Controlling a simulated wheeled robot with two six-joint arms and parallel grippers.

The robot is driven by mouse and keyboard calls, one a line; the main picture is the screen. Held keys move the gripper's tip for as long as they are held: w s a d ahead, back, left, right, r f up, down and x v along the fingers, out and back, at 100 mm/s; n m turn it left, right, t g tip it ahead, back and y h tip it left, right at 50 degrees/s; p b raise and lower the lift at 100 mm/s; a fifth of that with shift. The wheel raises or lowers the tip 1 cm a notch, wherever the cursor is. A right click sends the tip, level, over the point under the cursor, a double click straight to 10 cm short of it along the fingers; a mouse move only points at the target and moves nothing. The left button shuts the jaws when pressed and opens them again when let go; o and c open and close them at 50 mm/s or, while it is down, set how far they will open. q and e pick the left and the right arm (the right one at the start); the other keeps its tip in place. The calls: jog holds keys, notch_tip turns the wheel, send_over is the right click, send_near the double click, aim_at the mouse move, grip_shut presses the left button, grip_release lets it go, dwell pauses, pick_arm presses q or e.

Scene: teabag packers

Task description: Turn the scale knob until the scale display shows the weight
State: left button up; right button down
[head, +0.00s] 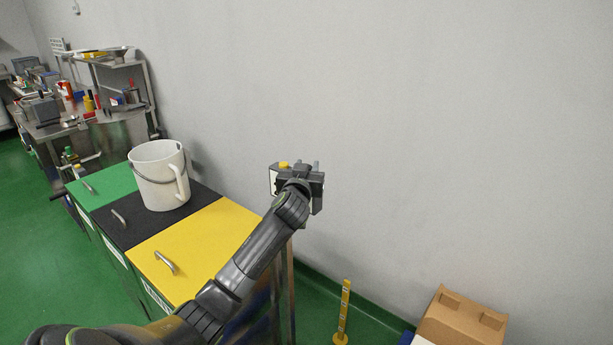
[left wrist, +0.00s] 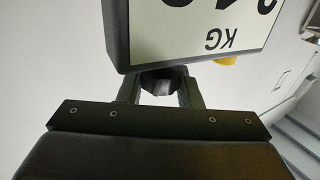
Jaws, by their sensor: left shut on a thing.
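The scale (head: 274,181) is a grey box with a pale face in the head view, close to the wall and right of the bins. My left gripper (head: 299,184) reaches it and hides much of it. In the left wrist view the scale display (left wrist: 200,30) is pale in a dark frame. It shows KG and large dark figures upside down, cut off by the top edge, so I cannot read the full number. Below the frame, the left gripper (left wrist: 158,90) is shut on the dark scale knob (left wrist: 160,77). My right gripper is not in view.
Green, black and yellow bin lids (head: 195,238) stand left of my arm, with a white bucket (head: 158,178) on them. A yellow post (head: 345,308) and a cardboard box (head: 463,322) are at lower right. A cluttered steel table (head: 100,122) stands far left.

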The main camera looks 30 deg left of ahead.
pick_arm(q)
jog(key=n+g+y+b, duration=0.1)
jog(key=y+b, duration=0.1)
jog(key=n+g+y+b, duration=0.3)
jog(key=y+b, duration=0.1)
jog(key=shift+f+n+b, duration=0.25)
jog(key=shift+n+b, duration=0.05)
jog(key=shift+n, duration=0.1)
jog(key=shift+r+n+g+y+b, duration=0.15)
jog(key=shift+n+g+y+b, duration=0.7)
jog(key=shift+g+b, duration=0.25)
jog(key=o, duration=1)
jog(key=shift+r, duration=0.1)
jog(key=shift+c, duration=0.2)
jog(key=b+v, duration=0.3)
jog(key=v, duration=1.4)
jog(key=shift+d, duration=0.25)
